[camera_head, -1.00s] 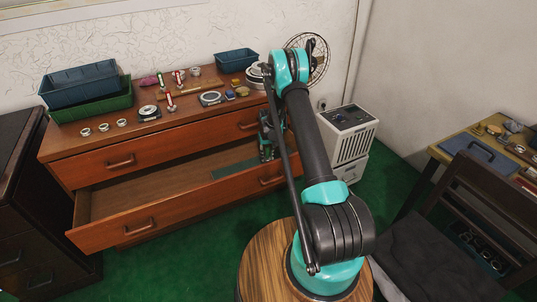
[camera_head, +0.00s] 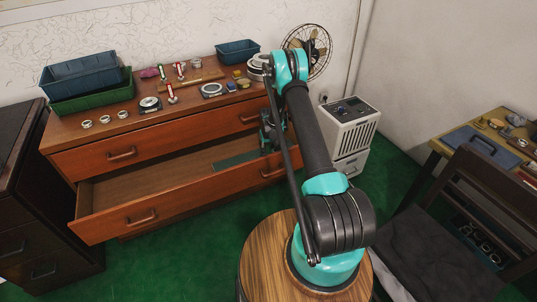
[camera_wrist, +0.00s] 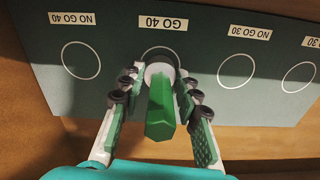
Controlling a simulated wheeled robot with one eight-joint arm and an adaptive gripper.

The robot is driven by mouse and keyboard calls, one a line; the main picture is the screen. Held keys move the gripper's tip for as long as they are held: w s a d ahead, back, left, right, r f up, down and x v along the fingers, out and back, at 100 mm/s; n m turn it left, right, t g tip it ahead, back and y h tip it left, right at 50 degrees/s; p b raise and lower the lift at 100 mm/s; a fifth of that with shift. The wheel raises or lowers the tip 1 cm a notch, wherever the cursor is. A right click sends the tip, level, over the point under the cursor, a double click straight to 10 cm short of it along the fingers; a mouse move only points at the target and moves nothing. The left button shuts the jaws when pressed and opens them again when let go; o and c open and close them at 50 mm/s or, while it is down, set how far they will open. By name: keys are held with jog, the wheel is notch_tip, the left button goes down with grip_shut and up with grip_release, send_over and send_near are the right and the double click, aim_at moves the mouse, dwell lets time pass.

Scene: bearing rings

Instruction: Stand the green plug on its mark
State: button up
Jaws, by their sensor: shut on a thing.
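The green plug (camera_wrist: 160,110) is between the fingers of my gripper (camera_wrist: 158,84) in the wrist view. Its green handle points toward the camera and its pale grey end is at the far side, over the circle marked GO 40 (camera_wrist: 146,54). The plug covers much of that circle; I cannot tell whether its end touches the mat. The dark green mat (camera_wrist: 110,88) lies in the open drawer and shows in the head view (camera_head: 236,159). My gripper (camera_head: 271,133) is at the drawer's right end there, where the plug is not distinguishable.
Empty circles marked NO GO 40 (camera_wrist: 81,60) and NO GO 30 (camera_wrist: 236,70) flank it. The open drawer's front (camera_head: 150,211) stands out below the dresser top, which carries rings, gauges, a green bin (camera_head: 95,100) and blue bins. A white cabinet (camera_head: 345,127) stands right.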

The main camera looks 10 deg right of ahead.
jog(key=shift+f, duration=0.2)
jog(key=o, duration=1.2)
jog(key=shift+o, duration=0.2)
notch_tip(320, 180, up, 12)
